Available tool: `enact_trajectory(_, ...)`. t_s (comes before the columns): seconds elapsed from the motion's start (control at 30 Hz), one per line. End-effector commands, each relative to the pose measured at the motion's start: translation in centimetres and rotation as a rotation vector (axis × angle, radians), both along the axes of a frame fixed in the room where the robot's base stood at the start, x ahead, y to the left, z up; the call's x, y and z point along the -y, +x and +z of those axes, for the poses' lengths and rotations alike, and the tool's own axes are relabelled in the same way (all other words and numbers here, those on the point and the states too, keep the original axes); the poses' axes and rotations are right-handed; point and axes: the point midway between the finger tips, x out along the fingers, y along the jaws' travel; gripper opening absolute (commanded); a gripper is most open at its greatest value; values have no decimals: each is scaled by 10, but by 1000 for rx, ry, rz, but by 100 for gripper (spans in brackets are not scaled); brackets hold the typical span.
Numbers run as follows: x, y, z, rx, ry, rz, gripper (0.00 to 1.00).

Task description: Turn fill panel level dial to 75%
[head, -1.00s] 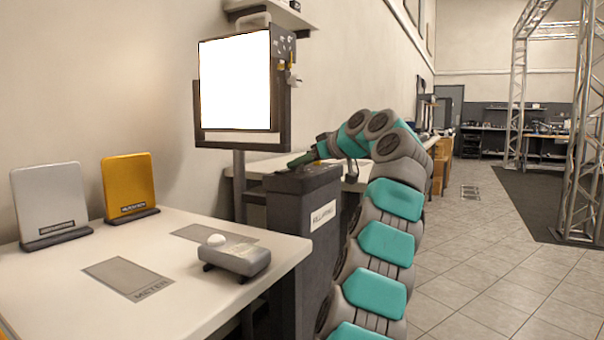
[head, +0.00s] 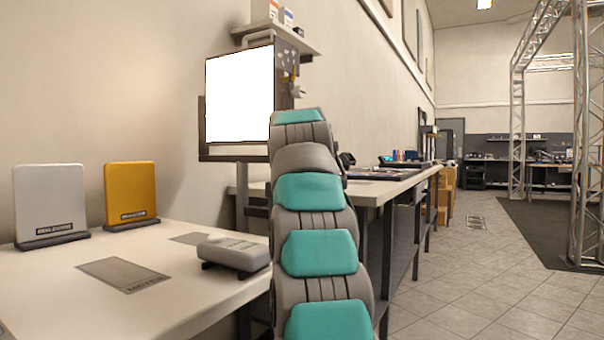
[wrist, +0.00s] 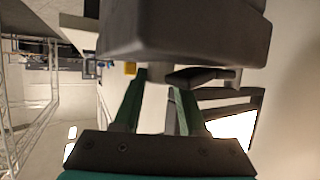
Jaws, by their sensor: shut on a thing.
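The fill panel (head: 240,95) is a bright white lit square in a dark frame, on a stand against the left wall in the head view. Its lit face (wrist: 238,130) also shows at lower right in the wrist view. A dark box (wrist: 190,30) with rounded edges fills the top of the wrist view. A short grey stub, apparently the level dial (wrist: 159,70), comes off the box between my fingertips. My gripper (wrist: 160,80) has its green fingers closed around it. Any marks on the dial are hidden. In the head view my arm hides the gripper and dial.
A white table (head: 130,290) at the left holds a grey plate (head: 50,198), a yellow plate (head: 130,190) and a grey device with a pale top (head: 232,252). A long bench (head: 385,185) runs along the wall behind my arm. The tiled floor at right is clear.

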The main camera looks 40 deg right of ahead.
Motion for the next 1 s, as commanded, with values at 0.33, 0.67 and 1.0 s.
enact_trajectory(0.33, -1, 2, -2, -4, 2, -89, 0)
enact_trajectory(0.67, -1, 2, -2, -3, 4, -95, 0)
enact_trajectory(1.0, -1, 1, -1, -2, 2, -94, 68)
